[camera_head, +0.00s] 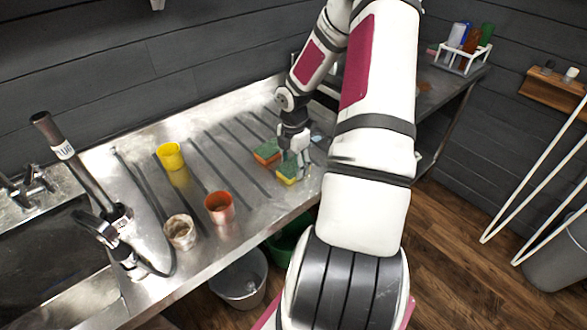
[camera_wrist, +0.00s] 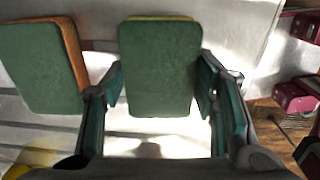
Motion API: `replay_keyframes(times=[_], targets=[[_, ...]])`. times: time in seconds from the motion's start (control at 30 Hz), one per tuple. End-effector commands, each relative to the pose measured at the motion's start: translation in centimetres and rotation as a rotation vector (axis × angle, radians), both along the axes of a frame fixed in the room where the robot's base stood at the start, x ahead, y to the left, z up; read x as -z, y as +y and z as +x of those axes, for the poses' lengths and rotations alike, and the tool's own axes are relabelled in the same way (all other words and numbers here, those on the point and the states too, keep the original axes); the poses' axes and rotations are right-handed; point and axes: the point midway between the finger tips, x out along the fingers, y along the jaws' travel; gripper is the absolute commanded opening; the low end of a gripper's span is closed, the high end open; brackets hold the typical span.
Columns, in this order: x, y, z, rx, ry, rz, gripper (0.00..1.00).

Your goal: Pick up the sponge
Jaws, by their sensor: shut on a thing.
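A sponge with a green top and yellow body (camera_head: 287,171) is at the right part of the steel drainboard. Its green face (camera_wrist: 158,68) fills the middle of the wrist view. My gripper (camera_head: 297,163) is over it, and in the wrist view my gripper (camera_wrist: 160,100) has one finger at each side, shut on this sponge. A second sponge, green with an orange body (camera_head: 266,151), lies just to its left; it also shows at the left of the wrist view (camera_wrist: 40,68). I cannot tell whether the held sponge touches the drainboard.
A yellow cup (camera_head: 171,157), an orange cup (camera_head: 219,208) and a whitish cup (camera_head: 180,233) stand on the drainboard (camera_head: 140,180) to the left. A tap (camera_head: 85,185) and sink are farther left. A bottle rack (camera_head: 462,58) stands at the back right.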

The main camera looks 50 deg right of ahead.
Motion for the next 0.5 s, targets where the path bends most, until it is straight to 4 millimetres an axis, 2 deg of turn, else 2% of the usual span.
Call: replay_keyframes(times=[0.27,0.5], targets=[[-0.5,0.0,0.0,0.001,-0.001,-0.001,0.44],[-3.1,-0.1,0.0,0.002,-0.002,-0.001,0.44]])
